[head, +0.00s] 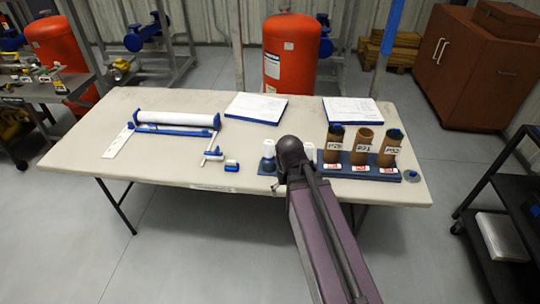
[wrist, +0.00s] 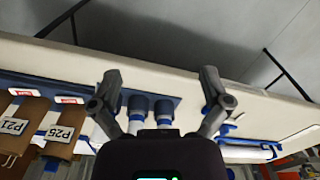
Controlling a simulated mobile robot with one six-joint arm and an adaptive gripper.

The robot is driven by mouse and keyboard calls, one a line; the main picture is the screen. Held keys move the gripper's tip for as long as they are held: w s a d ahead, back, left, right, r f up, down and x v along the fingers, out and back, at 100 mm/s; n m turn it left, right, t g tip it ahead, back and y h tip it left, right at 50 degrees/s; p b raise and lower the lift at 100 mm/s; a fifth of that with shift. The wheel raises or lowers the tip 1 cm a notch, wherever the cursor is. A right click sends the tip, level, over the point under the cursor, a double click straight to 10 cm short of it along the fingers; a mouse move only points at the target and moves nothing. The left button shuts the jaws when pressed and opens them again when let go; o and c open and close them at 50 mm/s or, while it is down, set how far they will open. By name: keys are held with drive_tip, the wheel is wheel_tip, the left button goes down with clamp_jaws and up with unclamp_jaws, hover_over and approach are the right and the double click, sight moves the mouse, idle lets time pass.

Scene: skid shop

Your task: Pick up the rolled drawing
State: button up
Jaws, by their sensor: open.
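A long white paper roll (head: 175,117), which looks like the rolled drawing, lies in a blue cradle (head: 170,131) on the left of the table. In the wrist view, part of the white roll (wrist: 245,153) shows at the right, beyond my right finger. My gripper (wrist: 162,85) is open and empty. In the wrist view its fingers stand to either side of two blue-and-white bottles, with no contact visible.
The table (head: 330,195) also holds two blue-backed paper stacks (head: 256,107) (head: 352,111), a rack with labelled brown tubes (head: 361,147), small bottles (head: 268,158) and a small blue piece (head: 231,166). A red tank (head: 290,50) stands behind.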

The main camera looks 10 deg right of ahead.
sight(269, 149)
drive_tip(key=w+r+n+p, duration=0.2)
drive_tip(key=w+r+p, duration=0.1)
drive_tip(key=w, duration=1.1)
drive_tip(key=w+r+n+p, duration=0.3)
drive_tip(key=w+r+p, duration=0.1)
drive_tip(key=w, duration=0.9)
drive_tip(key=shift+w+a+r, duration=0.3)
drive_tip(key=shift+w+r, duration=0.05)
drive_tip(key=shift+f, duration=0.1)
wheel_tip(269, 149, down, 8)
drive_tip(key=b, duration=0.8)
drive_tip(key=shift+f, duration=0.2)
drive_tip(key=shift+f, duration=0.1)
drive_tip(key=shift+d+f+b, duration=0.1)
drive_tip(key=shift+f+b, duration=2.4)
drive_tip(key=shift+b, duration=0.2)
drive_tip(key=shift+c, duration=0.2)
drive_tip(key=c, duration=1.2)
